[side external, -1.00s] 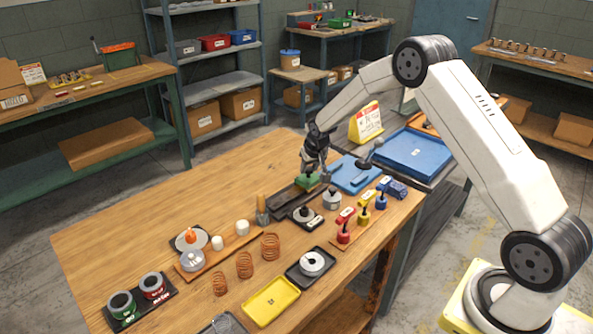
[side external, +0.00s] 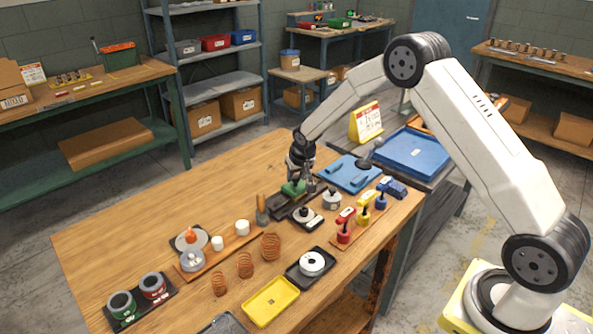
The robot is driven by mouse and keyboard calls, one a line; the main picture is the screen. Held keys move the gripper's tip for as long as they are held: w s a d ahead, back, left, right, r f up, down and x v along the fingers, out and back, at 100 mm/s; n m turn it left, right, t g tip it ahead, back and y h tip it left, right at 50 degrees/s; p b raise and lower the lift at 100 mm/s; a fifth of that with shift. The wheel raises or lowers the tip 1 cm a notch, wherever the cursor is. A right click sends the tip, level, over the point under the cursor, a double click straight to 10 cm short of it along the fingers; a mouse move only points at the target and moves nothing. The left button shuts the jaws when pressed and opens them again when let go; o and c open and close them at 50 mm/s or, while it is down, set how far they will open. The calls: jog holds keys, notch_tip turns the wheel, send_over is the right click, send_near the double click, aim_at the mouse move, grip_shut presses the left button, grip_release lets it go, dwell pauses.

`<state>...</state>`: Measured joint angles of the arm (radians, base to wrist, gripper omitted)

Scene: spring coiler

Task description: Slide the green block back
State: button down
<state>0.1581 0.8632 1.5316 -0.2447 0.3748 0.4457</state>
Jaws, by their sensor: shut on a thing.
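The green block (side external: 293,188) sits on a dark rail or tray (side external: 283,204) near the back of the wooden table. My gripper (side external: 296,178) reaches down over the block from above and is shut on it. The fingers hide part of the block's top. The dark rail shows on both sides of the block, with its longer bare part toward the front left.
A grey post (side external: 262,212) stands at the rail's front-left end. A round grey part on a black tray (side external: 303,216) and a grey weight (side external: 331,199) stand close in front. A blue tray (side external: 349,174) lies to the right. The table's left side is clear.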

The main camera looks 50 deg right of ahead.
jog(key=a, duration=0.7)
jog(key=shift+a, duration=0.35)
jog(key=shift+c, duration=1.5)
grip_release()
jog(key=shift+d+r, duration=0.1)
jog(key=shift+s+r, duration=0.15)
jog(key=shift+r, duration=0.15)
jog(key=v, duration=0.7)
jog(key=shift+s, duration=0.2)
